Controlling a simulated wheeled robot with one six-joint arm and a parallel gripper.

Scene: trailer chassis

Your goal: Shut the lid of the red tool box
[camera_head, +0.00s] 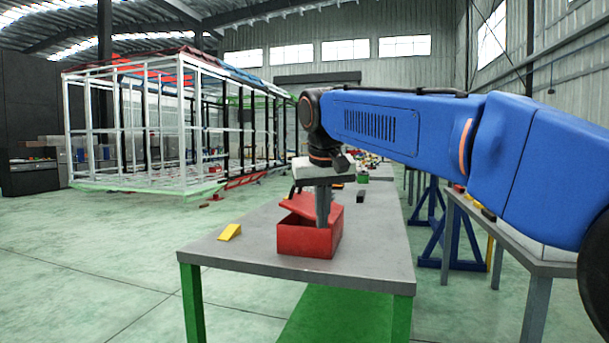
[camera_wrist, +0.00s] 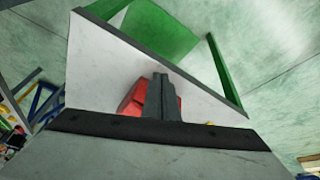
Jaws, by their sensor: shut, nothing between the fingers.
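The red tool box (camera_head: 306,241) stands on the near part of the grey table. Its red lid (camera_head: 299,206) is tilted, raised partway above the box body. My gripper (camera_head: 323,222) points down at the box's right side, with its fingers shut and overlapping the box in the head view. Whether the fingertips touch the lid or the box cannot be told. In the wrist view, my gripper (camera_wrist: 161,98) shows its closed fingers in front of the red box (camera_wrist: 133,100), hiding much of it.
A yellow wedge-shaped block (camera_head: 230,232) lies left of the box on the grey table (camera_head: 370,262). A small dark block (camera_head: 361,196) and a green item (camera_head: 363,178) are farther back. Another table (camera_head: 520,250) stands to the right. The table's front right is clear.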

